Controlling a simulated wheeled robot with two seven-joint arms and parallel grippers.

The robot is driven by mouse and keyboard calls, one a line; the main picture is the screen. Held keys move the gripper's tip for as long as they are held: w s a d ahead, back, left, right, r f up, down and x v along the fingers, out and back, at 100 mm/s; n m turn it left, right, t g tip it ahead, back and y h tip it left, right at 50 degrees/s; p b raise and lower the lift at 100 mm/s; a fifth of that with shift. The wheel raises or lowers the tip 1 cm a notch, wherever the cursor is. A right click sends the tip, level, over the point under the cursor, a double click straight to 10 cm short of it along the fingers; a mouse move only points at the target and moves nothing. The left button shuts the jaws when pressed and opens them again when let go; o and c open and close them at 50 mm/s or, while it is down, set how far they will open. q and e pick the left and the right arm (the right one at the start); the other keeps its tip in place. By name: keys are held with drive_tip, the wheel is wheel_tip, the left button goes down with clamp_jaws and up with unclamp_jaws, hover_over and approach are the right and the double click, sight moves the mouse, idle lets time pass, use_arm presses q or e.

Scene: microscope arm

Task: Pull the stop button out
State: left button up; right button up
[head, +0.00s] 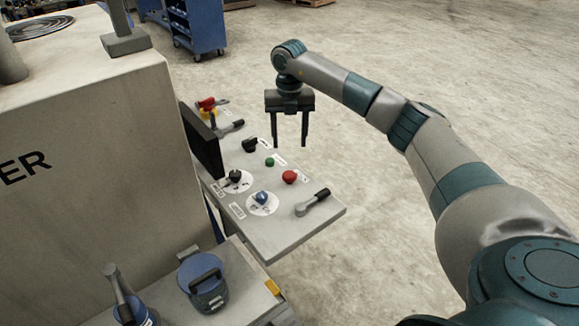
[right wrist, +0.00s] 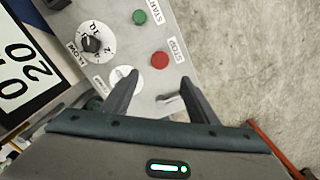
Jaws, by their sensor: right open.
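The stop button is a round red knob (head: 290,177) on the grey control panel (head: 318,217). In the right wrist view the red stop button (right wrist: 160,60) sits beside a label reading STOP, ahead of the fingertips and roughly between their lines. My right gripper (head: 289,143) is open and empty, pointing down above the panel, apart from the button. In the right wrist view its two fingers (right wrist: 158,83) are spread wide. How far the stop button stands out from the panel is hard to tell. My left gripper is not in view.
A green button (head: 269,162), a blue knob (head: 262,197), a black-and-grey lever (head: 312,203) and a black rotary knob (head: 235,175) share the panel. A dark screen (head: 203,143) stands along its left edge. Bare floor lies to the right.

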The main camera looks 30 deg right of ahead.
sight(289, 174)
wheel_tip(289, 174, down, 11)
drive_tip(key=p, duration=0.4)
drive_tip(key=shift+f, duration=0.75)
